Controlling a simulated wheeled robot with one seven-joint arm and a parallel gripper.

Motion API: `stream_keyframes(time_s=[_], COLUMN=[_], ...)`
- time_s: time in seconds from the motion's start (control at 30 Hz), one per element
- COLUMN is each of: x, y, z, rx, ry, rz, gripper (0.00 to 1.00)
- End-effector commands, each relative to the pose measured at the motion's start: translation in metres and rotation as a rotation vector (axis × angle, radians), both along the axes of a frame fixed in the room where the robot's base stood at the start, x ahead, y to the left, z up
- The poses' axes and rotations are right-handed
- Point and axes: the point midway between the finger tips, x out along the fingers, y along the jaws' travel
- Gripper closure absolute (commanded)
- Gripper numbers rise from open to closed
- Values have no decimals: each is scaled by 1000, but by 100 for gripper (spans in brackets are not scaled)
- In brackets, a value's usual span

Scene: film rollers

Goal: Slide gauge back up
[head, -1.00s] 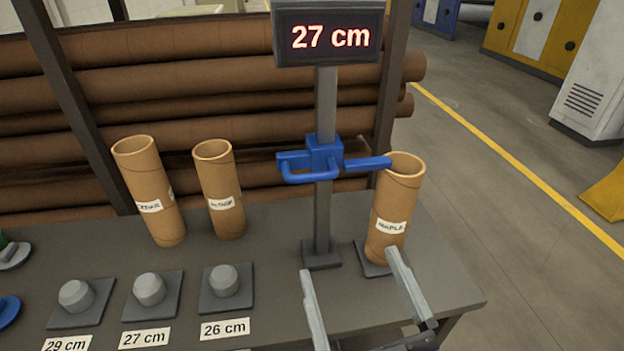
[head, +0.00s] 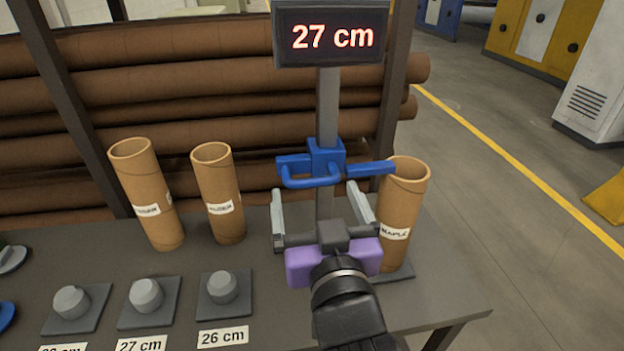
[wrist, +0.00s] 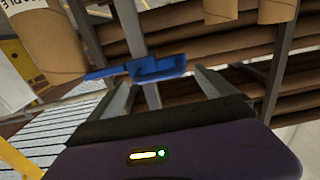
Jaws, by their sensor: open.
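The blue gauge slider (head: 325,160) sits partway up a grey upright post (head: 327,100), with a loop handle at its front. The display (head: 331,35) at the top reads 27 cm. My gripper (head: 317,195) is open and empty, just below and in front of the handle, its two fingers pointing up and spread. In the wrist view the slider (wrist: 157,68) is beyond the fingertips, apart from them.
Two more labelled tubes (head: 148,195) (head: 218,192) stand at the left of the grey table (head: 270,250). In front of them are several pegs on square plates, with cards such as 26 cm (head: 223,337). Brown rolls (head: 200,100) lie on a rack behind.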

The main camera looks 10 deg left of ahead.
Motion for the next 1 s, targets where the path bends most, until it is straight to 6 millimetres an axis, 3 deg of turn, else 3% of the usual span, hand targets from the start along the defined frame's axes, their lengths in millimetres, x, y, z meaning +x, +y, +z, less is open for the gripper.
stream_keyframes(time_s=[0.3,0.67,1.0], x=[37,42,41], y=[11,12,13], z=[1,0,0], rx=[0,0,0], ry=[-1,-1,-1], rz=[1,1,3], gripper=[5,7,74])
